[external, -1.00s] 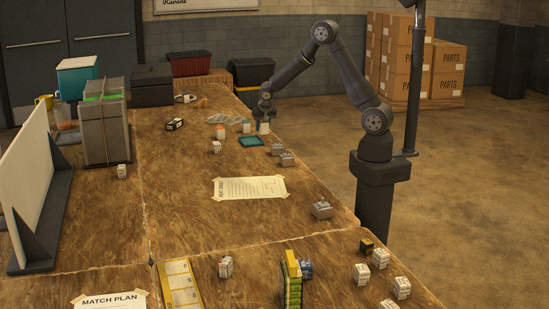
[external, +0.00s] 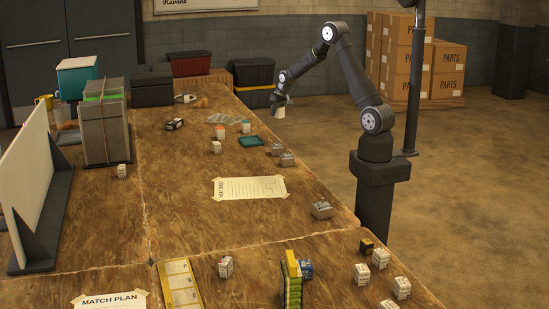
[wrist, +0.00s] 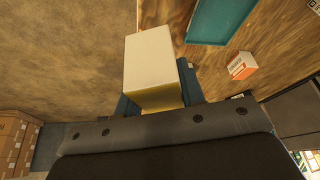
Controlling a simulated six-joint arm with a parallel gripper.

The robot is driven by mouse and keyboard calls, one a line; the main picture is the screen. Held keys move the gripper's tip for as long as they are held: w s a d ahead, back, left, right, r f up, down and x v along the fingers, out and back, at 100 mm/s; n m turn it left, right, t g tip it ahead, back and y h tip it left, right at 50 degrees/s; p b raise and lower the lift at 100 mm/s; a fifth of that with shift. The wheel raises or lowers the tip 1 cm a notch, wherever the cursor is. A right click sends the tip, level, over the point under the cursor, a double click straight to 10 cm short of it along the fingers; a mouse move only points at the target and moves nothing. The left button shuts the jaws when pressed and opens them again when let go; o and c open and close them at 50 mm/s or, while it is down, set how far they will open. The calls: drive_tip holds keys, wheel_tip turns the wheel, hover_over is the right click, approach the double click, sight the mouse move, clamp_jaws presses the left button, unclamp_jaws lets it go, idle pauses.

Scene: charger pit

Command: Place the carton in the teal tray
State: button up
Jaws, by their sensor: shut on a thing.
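My gripper (external: 280,100) is shut on a pale carton (external: 279,113), which hangs below the fingers, raised above the table's right edge. In the wrist view the carton (wrist: 151,60) shows a white face and a yellowish side between the blue-grey fingers. The teal tray (external: 250,141) lies flat on the table, below and to the left of the carton, and looks empty. Part of the tray (wrist: 220,20) shows at the top of the wrist view, apart from the carton.
A small white and orange box (wrist: 242,66) stands near the tray. Grey metal parts (external: 286,159) lie just in front of the tray, near the table edge. A taped paper sheet (external: 250,188) lies farther forward. Bare tabletop surrounds these.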

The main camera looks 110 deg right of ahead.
drive_tip(key=w+f, duration=0.2)
drive_tip(key=w, duration=0.1)
drive_tip(key=w+f, duration=0.2)
drive_tip(key=w, duration=0.2)
drive_tip(key=w+f, duration=0.2)
drive_tip(key=w, duration=0.2)
drive_tip(key=shift+w+a+f, duration=0.1)
drive_tip(key=shift+f, duration=2.25)
drive_tip(key=shift+f, duration=0.1)
drive_tip(key=shift+f, duration=0.5)
drive_tip(key=o, duration=1)
drive_tip(key=shift+r, duration=0.1)
drive_tip(key=shift+r, duration=0.3)
drive_tip(key=v, duration=1.2)
drive_tip(key=shift+r, duration=0.2)
